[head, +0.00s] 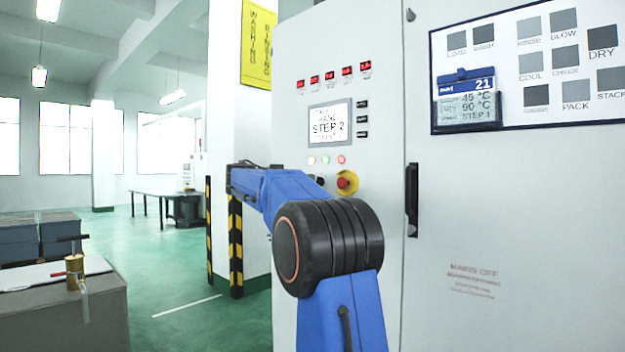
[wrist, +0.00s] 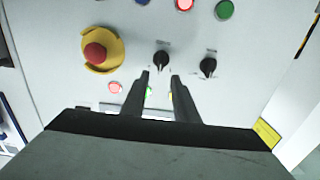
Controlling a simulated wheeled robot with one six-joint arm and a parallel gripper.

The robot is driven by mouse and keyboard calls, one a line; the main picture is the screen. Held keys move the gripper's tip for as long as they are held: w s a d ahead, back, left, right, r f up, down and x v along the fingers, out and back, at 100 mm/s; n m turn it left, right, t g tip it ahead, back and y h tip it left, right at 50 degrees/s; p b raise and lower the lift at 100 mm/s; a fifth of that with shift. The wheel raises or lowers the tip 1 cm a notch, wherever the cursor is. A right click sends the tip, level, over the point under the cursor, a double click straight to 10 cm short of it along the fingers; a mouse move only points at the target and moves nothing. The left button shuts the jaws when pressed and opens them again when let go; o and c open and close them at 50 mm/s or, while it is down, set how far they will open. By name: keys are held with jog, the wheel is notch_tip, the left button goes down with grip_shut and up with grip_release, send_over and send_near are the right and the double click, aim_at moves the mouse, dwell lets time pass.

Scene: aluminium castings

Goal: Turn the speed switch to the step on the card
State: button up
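The cabinet front carries two black rotary switches in the wrist view, one (wrist: 162,61) near the emergency stop and one (wrist: 208,66) to its right. Their labels are too small to read, so I cannot tell which is the speed switch. My gripper (wrist: 160,77) is open, its two dark fingers apart, with the first switch just beyond and between their tips. Contact cannot be judged. In the head view my arm hides the gripper. The card (head: 467,108) hangs on the board and reads 21, 45 °C, 90 °C, STEP 1. The display (head: 329,122) reads STEP 2.
A red emergency stop on a yellow base (wrist: 97,52) sits left of the switches in the wrist view. Red and green buttons or lamps (wrist: 185,4) lie nearby. A black door handle (head: 412,200) projects from the cabinet. A striped post (head: 236,245) and grey bench (head: 65,315) stand left.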

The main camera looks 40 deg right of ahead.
aim_at(319, 182)
jog(key=shift+w+d, duration=0.2)
jog(key=shift+d, duration=2.4)
jog(key=shift+c, duration=0.3)
grip_shut()
